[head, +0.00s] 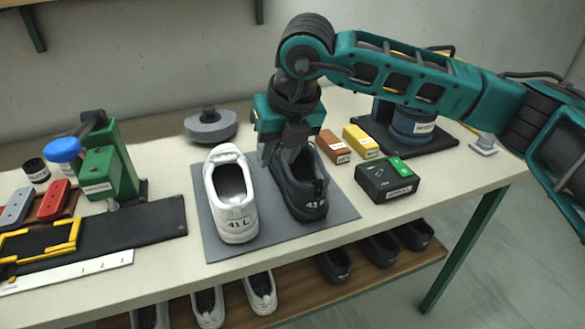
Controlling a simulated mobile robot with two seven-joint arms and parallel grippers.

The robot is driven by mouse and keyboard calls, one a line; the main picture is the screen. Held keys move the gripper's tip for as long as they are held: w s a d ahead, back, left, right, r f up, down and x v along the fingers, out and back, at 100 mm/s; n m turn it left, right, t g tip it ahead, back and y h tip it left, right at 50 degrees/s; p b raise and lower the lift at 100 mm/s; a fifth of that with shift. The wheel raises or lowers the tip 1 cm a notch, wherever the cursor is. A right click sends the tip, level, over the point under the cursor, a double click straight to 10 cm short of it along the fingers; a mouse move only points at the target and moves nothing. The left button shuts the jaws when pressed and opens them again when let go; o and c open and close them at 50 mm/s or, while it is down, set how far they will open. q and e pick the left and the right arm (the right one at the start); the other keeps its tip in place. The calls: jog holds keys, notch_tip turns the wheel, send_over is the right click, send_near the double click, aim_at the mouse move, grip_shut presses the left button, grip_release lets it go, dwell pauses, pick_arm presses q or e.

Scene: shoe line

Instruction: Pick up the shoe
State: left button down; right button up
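My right gripper (279,160) points down at the upper left part of the black shoe. One finger is at the shoe's left side and the other is over the shoe. The fingers hide part of the shoe, and I cannot tell whether they grip it. My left gripper is out of view.
A black box with a green top (388,181), a brown box (335,147) and a yellow box (361,141) lie right of the mat. A grey round object (210,126) is behind it. A green press (110,165) stands left. Several shoes rest on the lower shelf (300,292).

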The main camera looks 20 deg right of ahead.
aim_at(286, 170)
jog(key=w+d, duration=0.1)
jog(key=w+d+r+h, duration=0.1)
jog(key=shift+d+r+m+t, duration=0.15)
jog(key=shift+d+m+t, duration=0.15)
jog(key=shift+d+m, duration=0.1)
jog(key=x, duration=0.6)
jog(key=shift+d+f, duration=0.15)
jog(key=shift+f, duration=0.1)
jog(key=shift+s+p+x, duration=0.15)
jog(key=shift+p+x, duration=0.1)
jog(key=shift+x, duration=1.25)
jog(key=shift+s+p+x, duration=0.2)
jog(key=shift+x, duration=1.3)
jog(key=shift+d+f, duration=0.1)
jog(key=shift+f, duration=0.05)
jog(key=shift+f+b, duration=0.25)
jog(key=shift+b, duration=0.3)
grip_shut()
jog(key=shift+r, duration=0.1)
